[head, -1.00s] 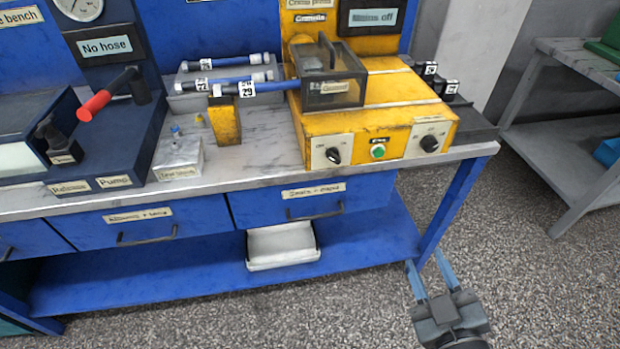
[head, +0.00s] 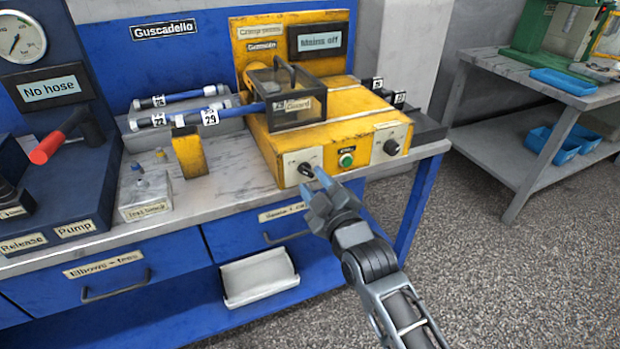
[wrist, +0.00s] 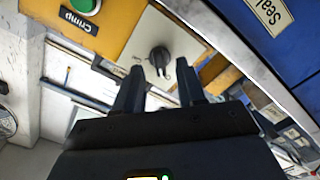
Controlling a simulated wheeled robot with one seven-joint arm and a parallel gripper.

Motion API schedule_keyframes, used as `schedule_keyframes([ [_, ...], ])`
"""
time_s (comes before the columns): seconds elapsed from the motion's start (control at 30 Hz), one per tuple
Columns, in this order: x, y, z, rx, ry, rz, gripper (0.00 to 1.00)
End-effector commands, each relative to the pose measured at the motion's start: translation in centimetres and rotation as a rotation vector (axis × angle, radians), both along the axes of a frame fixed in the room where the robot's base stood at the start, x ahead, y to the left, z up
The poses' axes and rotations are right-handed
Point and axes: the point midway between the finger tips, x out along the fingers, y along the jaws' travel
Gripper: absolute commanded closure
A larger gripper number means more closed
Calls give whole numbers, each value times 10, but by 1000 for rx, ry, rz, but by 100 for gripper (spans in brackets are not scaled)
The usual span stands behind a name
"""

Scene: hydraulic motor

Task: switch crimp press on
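The yellow crimp press (head: 340,105) stands on the bench with a "Mains off" display (head: 318,39) above it. Its front has a left black knob (head: 306,168), a green button (head: 346,160) labelled "Crimp" and a right black knob (head: 391,147). My gripper (head: 311,180) is just in front of the left knob, with its fingers pointing at the panel. In the wrist view the fingers (wrist: 160,80) are apart and empty, and the left knob (wrist: 160,58) shows just beyond the gap between their tips, seemingly untouched. The knob's fine markings are too small to read.
A clear guard box (head: 290,95) sits on the press, with a blue hose (head: 245,108) running into it. The bench edge and a blue drawer (head: 265,235) lie below my gripper. A grey side table (head: 480,75) stands at the right; the floor between is clear.

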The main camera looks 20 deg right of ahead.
Motion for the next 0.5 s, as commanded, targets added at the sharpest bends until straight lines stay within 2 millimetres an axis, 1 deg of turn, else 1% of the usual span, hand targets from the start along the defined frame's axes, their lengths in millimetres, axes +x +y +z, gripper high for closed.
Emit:
schedule_keyframes([
  [0.03, 7, 0, 0, 0, -1, 1, 61],
  [0.1, 13, 0, 0, 1, -1, 1, 61],
  [0.2, 19, 0, 0, 1, -1, 1, 61],
  [0.5, 21, 0, 0, 1, -1, 1, 61],
])
